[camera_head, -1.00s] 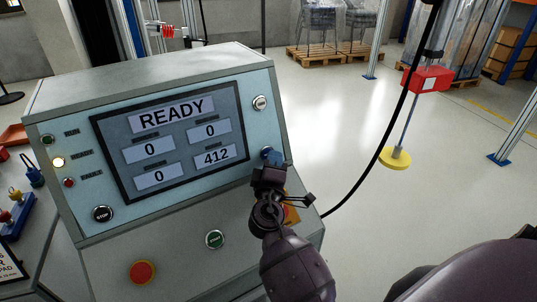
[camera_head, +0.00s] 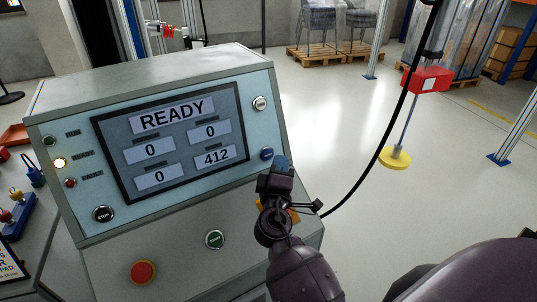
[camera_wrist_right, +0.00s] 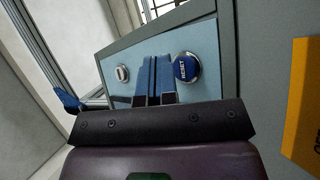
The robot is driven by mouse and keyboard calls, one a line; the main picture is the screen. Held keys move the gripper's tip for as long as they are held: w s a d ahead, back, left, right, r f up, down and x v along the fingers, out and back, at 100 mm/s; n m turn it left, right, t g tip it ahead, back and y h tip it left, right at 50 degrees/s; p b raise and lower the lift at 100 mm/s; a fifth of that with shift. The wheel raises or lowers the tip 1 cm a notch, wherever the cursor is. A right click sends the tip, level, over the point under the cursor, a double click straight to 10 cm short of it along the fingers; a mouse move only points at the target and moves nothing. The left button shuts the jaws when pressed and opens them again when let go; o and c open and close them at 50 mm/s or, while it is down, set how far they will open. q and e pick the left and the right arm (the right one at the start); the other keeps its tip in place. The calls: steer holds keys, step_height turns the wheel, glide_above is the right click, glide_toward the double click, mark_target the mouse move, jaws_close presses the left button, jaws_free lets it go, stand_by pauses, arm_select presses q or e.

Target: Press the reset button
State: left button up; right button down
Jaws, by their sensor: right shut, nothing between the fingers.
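The blue reset button (camera_head: 266,154) sits at the lower right of the console's light blue panel, right of the screen. In the right wrist view the blue button (camera_wrist_right: 186,68) shows its RESET lettering and a metal rim. My right gripper (camera_head: 282,162) is shut and empty, its blue fingertips just right of and below the button in the head view. In the wrist view its fingers (camera_wrist_right: 155,75) appear just left of the button. The button is uncovered, and a gap shows between it and the fingertips. My left gripper is not in view.
The console screen (camera_head: 171,140) reads READY, with three zeros and 412. A white-faced button (camera_head: 260,103) is above the reset button. A black cable (camera_head: 378,150) hangs at right.

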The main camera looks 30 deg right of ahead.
steer(key=s, duration=0.1)
steer(key=s+r, duration=0.1)
steer(key=s, duration=0.1)
steer(key=shift+s, duration=0.25)
stand_by(0.8)
